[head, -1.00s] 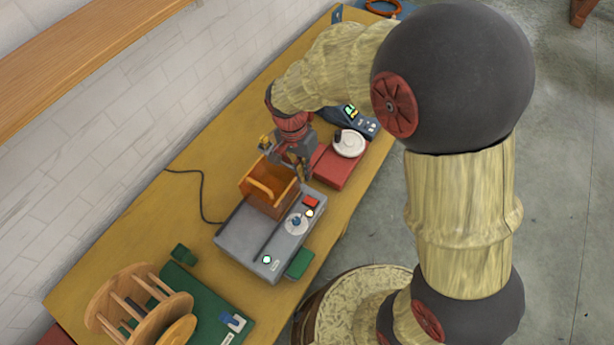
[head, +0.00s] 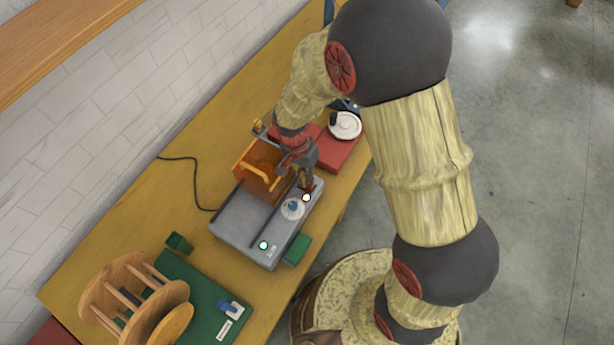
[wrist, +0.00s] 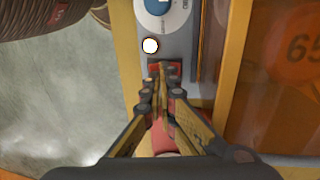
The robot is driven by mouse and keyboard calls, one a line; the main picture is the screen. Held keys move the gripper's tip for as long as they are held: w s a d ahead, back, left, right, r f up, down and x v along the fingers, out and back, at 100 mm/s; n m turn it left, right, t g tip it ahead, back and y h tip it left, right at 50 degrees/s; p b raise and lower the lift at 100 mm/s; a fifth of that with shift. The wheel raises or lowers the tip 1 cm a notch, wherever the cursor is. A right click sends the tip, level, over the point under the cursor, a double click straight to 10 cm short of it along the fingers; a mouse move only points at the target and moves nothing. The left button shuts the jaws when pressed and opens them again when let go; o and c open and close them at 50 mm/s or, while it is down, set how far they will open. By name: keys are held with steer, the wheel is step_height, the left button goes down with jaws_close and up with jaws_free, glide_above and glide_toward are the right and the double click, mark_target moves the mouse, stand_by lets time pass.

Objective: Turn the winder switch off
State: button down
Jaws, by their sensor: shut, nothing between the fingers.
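A grey machine (head: 240,226) with an orange see-through guard (head: 262,165) stands on the table; I take it for the winder. Its top has a blue-centred dial (head: 292,208), a lit white lamp (head: 306,197) and a green lamp (head: 263,245). My gripper (head: 306,186) is shut and empty, pointing down at the end of the panel beyond the white lamp. In the wrist view, its fingertips (wrist: 162,80) are at the red switch (wrist: 165,67), beside the lamp (wrist: 150,46). The fingers partly cover the switch; its position and any contact are unclear.
A wooden reel (head: 135,300) stands by a green base (head: 190,285) at the near left. A red unit with a white disc (head: 345,125) lies just beyond the machine. A black cable (head: 196,180) runs along the wall side. The table's right edge drops to open floor.

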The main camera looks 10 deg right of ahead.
steer(key=shift+s+d+f+t+y+b, duration=0.2)
steer(key=shift+d+f+t+y+b, duration=0.1)
steer(key=shift+f+y+b, duration=0.15)
steer(key=shift+s+d+p, duration=0.15)
steer(key=shift+s+p, duration=0.15)
steer(key=shift+p, duration=0.05)
steer(key=shift+s+d+f, duration=0.15)
steer(key=shift+s+f, duration=0.15)
steer(key=shift+w+a, duration=0.4)
steer(key=shift+w, duration=0.05)
steer(key=shift+w+r, duration=0.1)
steer(key=shift+r, duration=0.25)
step_height(320, 180, up, 14)
steer(key=p, duration=0.4)
steer(key=shift+d+p, duration=0.35)
steer(key=shift+d, duration=0.05)
